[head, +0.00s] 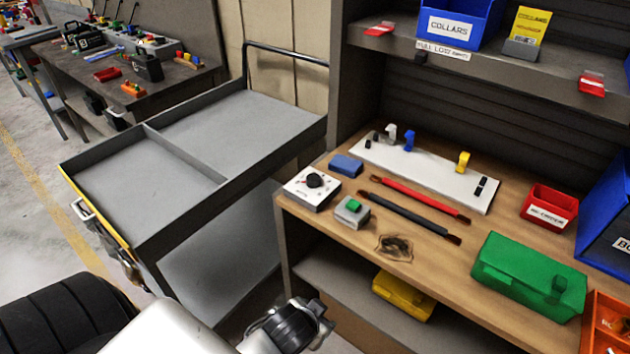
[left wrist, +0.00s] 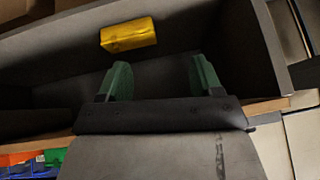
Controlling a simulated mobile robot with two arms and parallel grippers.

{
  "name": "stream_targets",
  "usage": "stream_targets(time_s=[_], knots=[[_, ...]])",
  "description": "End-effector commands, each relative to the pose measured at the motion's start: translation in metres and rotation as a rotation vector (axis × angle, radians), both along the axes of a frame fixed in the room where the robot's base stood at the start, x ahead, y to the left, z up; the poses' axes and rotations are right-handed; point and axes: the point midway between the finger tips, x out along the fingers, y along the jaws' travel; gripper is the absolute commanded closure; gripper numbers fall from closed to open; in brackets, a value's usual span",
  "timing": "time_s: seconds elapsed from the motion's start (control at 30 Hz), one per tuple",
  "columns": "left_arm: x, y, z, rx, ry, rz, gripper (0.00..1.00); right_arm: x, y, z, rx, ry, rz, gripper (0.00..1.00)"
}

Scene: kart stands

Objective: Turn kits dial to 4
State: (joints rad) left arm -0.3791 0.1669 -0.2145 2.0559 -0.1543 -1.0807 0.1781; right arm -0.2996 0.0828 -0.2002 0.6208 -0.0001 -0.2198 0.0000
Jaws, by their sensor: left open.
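The dial is a black knob (head: 315,180) on a white box (head: 305,197) at the near left corner of the wooden workbench, in the head view. Marks ring the knob, but they are too small to read, so its setting cannot be told. My left gripper (left wrist: 158,64) shows in the left wrist view with two green fingers, apart and with nothing between them. The dial is not visible in that view. In the head view my arm shows only at the bottom edge, below the bench; its fingers are not seen there. My right gripper is not in view.
A green-button box (head: 351,212) and a blue block (head: 345,165) stand close to the dial. A grey cart (head: 240,122) is left of the bench. A yellow container (head: 403,296) lies on the lower shelf; a yellow block (left wrist: 128,35) is beyond my left fingers.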

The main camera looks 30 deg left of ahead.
Motion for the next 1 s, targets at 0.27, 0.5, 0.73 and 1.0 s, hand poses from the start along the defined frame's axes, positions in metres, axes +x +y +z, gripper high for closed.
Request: stream_targets(time_s=[0.27, 0.5, 0.73, 1.0], knots=[[0.120, -0.027, 0.131, -0.025, -0.661, -0.055, 0.35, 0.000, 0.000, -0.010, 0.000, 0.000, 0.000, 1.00], [0.183, -0.093, 0.228, -0.120, -1.158, -0.442, 0.35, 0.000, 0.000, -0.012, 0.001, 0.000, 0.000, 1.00], [0.208, -0.146, 0.242, -0.150, -1.173, -1.138, 0.35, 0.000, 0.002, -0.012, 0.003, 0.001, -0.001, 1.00], [0.250, -0.054, 0.194, 0.061, -0.391, -1.579, 0.35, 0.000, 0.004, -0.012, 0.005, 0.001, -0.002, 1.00]])
